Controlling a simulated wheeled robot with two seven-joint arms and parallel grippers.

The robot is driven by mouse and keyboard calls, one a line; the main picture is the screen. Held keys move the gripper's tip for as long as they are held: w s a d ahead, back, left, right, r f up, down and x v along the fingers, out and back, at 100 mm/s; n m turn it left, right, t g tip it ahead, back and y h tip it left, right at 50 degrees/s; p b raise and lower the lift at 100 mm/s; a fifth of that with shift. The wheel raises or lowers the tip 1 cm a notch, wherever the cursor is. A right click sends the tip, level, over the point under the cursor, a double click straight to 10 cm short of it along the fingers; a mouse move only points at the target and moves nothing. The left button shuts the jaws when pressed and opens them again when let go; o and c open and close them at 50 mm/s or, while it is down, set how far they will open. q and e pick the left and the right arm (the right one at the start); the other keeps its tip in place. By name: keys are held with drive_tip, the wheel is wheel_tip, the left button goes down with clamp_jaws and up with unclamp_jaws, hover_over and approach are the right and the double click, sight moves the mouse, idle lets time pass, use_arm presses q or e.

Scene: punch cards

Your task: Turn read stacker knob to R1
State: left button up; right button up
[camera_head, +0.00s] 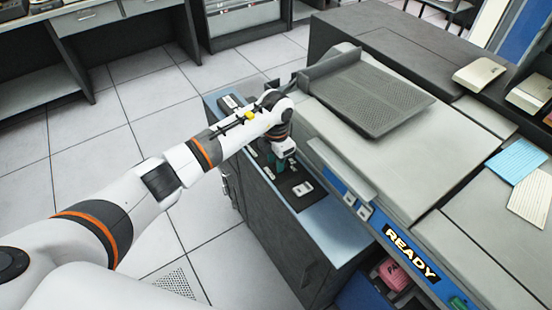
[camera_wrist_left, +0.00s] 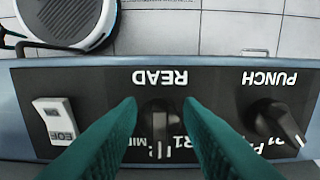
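The read stacker knob (camera_wrist_left: 160,120) is a dark knob on the black panel in the left wrist view, below the upside-down READ label (camera_wrist_left: 160,77). Partly covered letters, including "MIN" and "R1", lie below it. Its bar looks roughly upright in the picture; which label it points at I cannot tell. My left gripper (camera_wrist_left: 161,104) has its two green fingers apart, one on each side of the knob; contact is not clear. In the head view the left gripper (camera_head: 284,164) is low over the panel (camera_head: 290,187) and hides the knob. My right gripper is not in view.
A punch knob (camera_wrist_left: 274,118) sits to the right and a white EOF switch (camera_wrist_left: 55,120) to the left in the wrist view. The machine's raised grey cover (camera_head: 370,150) stands right of the panel. Open tiled floor (camera_head: 130,125) lies to the left.

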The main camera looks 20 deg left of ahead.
use_arm(q)
clamp_jaws()
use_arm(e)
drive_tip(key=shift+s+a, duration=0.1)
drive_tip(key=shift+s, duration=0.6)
use_arm(q)
drive_tip(key=n, duration=0.3)
drive_tip(key=shift+s+d+n, duration=0.1)
drive_tip(key=shift+d+n, duration=0.15)
drive_tip(key=shift+n, duration=0.15)
drive_tip(key=n, duration=0.4)
drive_tip(key=shift+d+n+p, duration=0.35)
drive_tip(key=shift+n+p, duration=0.05)
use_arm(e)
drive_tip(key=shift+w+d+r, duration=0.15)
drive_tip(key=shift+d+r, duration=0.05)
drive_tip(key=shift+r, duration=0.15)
use_arm(q)
unclamp_jaws()
